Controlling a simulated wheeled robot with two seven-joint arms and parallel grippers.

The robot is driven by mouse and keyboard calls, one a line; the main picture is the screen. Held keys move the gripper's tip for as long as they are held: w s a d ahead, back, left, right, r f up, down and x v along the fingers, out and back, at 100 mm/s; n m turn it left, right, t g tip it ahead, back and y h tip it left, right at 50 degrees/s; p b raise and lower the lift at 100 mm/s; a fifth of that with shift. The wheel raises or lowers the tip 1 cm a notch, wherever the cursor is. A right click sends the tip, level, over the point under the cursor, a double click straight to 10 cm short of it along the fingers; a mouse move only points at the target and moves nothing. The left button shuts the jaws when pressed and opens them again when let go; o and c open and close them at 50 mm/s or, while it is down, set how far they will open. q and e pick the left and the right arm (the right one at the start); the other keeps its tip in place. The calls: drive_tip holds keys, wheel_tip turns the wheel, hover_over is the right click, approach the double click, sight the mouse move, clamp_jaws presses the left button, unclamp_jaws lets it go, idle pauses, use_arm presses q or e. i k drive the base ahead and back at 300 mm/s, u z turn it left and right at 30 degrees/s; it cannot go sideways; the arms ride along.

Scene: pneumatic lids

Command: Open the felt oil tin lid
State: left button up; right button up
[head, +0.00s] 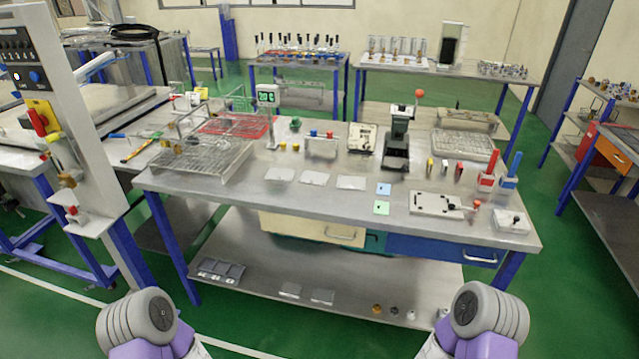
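I cannot tell for sure which object is the felt oil tin; nothing readable marks it at this distance. A small pale flat box with a dark knob on top (512,221) sits at the right front corner of the steel workbench (330,222). A pale plate with dark spots (436,204) lies to its left. Several flat whitish pieces, one of them in the middle (315,178), lie along the bench's front. My two arms show only as grey and purple links at the bottom edge, well short of the bench. Neither gripper is in view.
Wire racks (200,160) stand at the bench's left, and a dark press with a red knob (397,140) at the back. Red and blue upright tools (487,172) stand at the right. A blue drawer (440,250) is under the top. Green floor lies in front.

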sight(505, 218)
drive_tip(key=z, duration=1.45)
drive_tip(key=k, duration=0.45)
drive_tip(key=u, duration=0.65)
drive_tip(key=i, duration=0.95)
drive_tip(key=z, duration=0.25)
